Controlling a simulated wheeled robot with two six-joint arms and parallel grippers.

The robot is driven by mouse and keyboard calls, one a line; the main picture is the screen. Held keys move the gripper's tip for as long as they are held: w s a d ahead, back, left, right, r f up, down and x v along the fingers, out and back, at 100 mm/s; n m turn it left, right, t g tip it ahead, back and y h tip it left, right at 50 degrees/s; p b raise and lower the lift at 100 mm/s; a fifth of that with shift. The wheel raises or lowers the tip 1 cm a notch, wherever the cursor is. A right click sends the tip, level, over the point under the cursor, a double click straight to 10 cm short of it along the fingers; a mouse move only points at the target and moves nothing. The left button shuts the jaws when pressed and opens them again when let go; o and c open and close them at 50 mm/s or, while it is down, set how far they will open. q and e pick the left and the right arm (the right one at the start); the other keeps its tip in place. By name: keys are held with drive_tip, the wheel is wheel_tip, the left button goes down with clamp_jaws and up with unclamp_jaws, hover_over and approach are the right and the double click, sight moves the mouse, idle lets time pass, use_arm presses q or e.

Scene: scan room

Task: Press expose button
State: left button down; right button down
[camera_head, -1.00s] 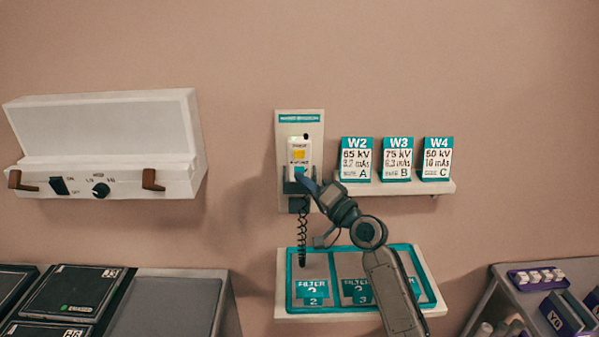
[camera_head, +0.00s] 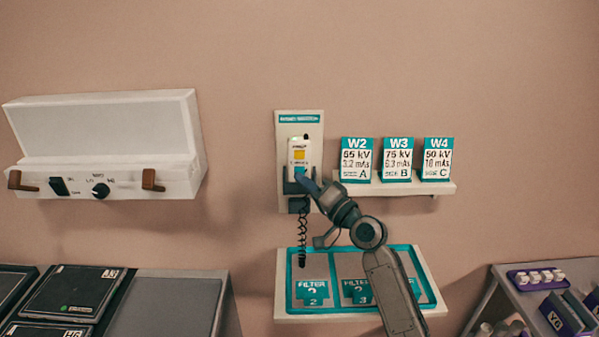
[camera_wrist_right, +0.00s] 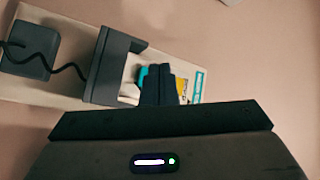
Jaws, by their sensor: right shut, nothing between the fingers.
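A white hand control (camera_head: 299,147) sits upright in a dark cradle on a pale wall plate (camera_head: 315,131). It has a yellow button (camera_head: 299,155) above a teal button (camera_head: 299,171); their lettering is too small to read surely. My right gripper (camera_head: 305,181) is shut and empty, its tips at the lower edge of the teal button. I cannot tell whether they touch it. In the right wrist view the shut fingers (camera_wrist_right: 159,86) cover part of the control, with the yellow button (camera_wrist_right: 181,88) and a teal bit (camera_wrist_right: 143,76) showing beside them. My left gripper is out of view.
A coiled cord (camera_head: 302,235) hangs below the cradle. A shelf (camera_head: 400,188) with W2, W3 and W4 cards is close on the right. A filter tray (camera_head: 282,308) lies below, under my right arm. A white lightbox (camera_head: 110,145) hangs at left.

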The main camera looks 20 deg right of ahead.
idle(0.7)
drive_tip(key=shift+w+d+b, duration=0.1)
drive_tip(key=shift+w+b, duration=0.25)
drive_tip(key=shift+w, duration=0.1)
drive_tip(key=shift+w+d+b, duration=0.1)
drive_tip(key=shift+w+b, duration=0.2)
idle(0.5)
idle(0.3)
drive_tip(key=shift+s+a+p, duration=0.2)
drive_tip(key=shift+s+p, duration=0.1)
drive_tip(key=shift+s, duration=0.5)
drive_tip(key=s+p, duration=0.1)
drive_tip(key=s, duration=0.1)
drive_tip(key=s+a, duration=0.1)
drive_tip(key=s, duration=0.1)
drive_tip(key=shift+s+a+p, duration=0.2)
drive_tip(key=shift+s+p, duration=0.15)
drive_tip(key=shift+s, duration=0.05)
